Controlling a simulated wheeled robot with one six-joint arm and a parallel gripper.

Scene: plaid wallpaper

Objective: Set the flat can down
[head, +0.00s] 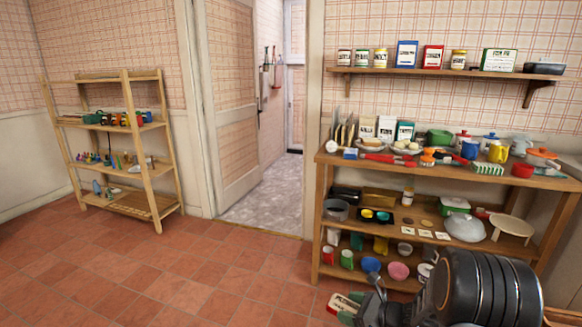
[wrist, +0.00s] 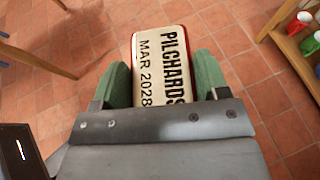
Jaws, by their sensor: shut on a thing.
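The flat can (wrist: 160,62) shows in the wrist view with a cream face printed "PILCHARDS" and "MAR 2028" and a red rim. My gripper (wrist: 161,78) is shut on it, with a green finger pad on each long side. The can's near end is hidden behind the gripper body. In the head view the can (head: 345,301) shows at the bottom, in front of the wooden shelf unit's lower left. The red tile floor lies below the can in the wrist view.
The wooden shelf unit (head: 316,236) at right is crowded with kitchenware on all levels. A wall shelf (head: 430,72) above holds tins and boxes. A smaller wooden rack (head: 135,150) stands at left. The tile floor (head: 190,270) between them is clear, and a doorway opens behind.

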